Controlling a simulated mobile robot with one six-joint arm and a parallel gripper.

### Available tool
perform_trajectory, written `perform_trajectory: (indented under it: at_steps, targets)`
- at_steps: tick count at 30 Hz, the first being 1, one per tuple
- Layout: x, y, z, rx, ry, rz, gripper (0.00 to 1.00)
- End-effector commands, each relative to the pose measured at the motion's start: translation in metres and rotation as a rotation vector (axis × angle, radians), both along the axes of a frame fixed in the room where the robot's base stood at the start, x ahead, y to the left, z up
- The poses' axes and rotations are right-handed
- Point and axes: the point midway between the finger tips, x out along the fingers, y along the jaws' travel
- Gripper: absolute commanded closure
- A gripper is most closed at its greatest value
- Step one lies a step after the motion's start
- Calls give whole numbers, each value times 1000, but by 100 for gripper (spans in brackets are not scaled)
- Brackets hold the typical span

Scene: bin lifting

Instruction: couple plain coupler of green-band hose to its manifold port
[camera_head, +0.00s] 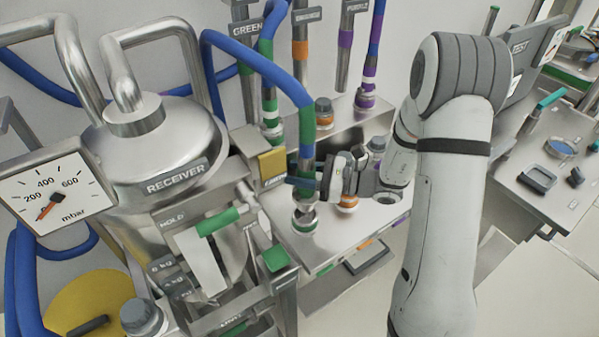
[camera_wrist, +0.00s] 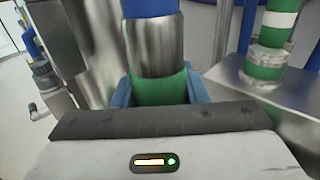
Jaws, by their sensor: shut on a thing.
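My gripper (camera_head: 305,183) is shut on the plain coupler of the green-band hose, with its blue fingers on both sides of the coupler's green part (camera_wrist: 160,89). The metal collar (camera_wrist: 152,45) and blue hose stand above the fingers in the wrist view. In the head view the blue hose with its green band (camera_head: 306,126) arches down into my gripper. Right below is the green-ringed manifold port (camera_head: 304,221). The coupler looks upright and in line with it; I cannot tell whether it is seated.
Another coupler with green and white bands (camera_head: 270,108) stands at the back, also in the wrist view (camera_wrist: 270,45). An orange-ringed port (camera_head: 348,202) is close right of my gripper. The steel receiver (camera_head: 165,145) and a yellow block (camera_head: 272,162) crowd the left.

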Motion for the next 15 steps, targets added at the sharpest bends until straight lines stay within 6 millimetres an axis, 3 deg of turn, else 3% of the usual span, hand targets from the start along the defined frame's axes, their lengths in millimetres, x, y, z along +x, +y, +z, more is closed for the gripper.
perform_trajectory:
  at_steps: [15]
  targets:
    - [0, 1, -27, 1, -1, 1, 92]
